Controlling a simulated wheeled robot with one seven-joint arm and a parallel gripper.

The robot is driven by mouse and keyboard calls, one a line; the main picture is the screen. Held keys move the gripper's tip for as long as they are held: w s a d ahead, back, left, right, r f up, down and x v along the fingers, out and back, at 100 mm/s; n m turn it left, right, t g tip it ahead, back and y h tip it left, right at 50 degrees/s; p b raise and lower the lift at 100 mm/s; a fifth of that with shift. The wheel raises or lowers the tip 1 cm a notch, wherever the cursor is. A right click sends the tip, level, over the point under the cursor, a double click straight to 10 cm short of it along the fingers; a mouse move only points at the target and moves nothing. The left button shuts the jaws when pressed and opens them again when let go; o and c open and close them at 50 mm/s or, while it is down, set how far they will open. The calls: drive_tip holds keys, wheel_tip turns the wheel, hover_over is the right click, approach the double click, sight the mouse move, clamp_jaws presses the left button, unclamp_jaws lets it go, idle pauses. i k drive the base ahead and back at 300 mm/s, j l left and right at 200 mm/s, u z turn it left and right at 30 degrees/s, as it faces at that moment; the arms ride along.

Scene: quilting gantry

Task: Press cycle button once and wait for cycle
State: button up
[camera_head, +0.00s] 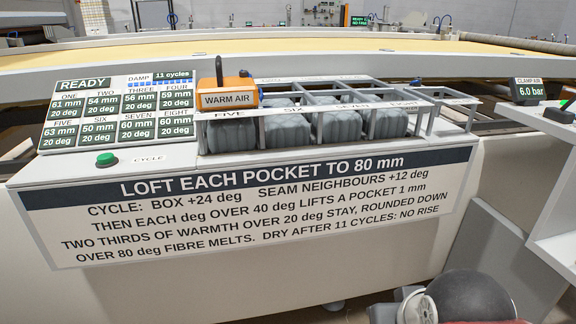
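The green cycle button (106,159) stands on the left of the grey console top, beside the label CYCLE (149,159). Nothing touches it. The display panel (118,108) behind it reads READY, DAMP 11 cycles. Grey puffy pockets (287,130) fill the front row. My gripper is not in view.
The instruction board (250,205) on the console front says to loft each pocket to 80 mm. A clamp air gauge (528,91) reads 6.0 bar at right, above a white shelf (556,215). Part of my arm shows at the bottom right. Space above the button is clear.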

sight(106, 157)
drive_tip(key=u, duration=1.55)
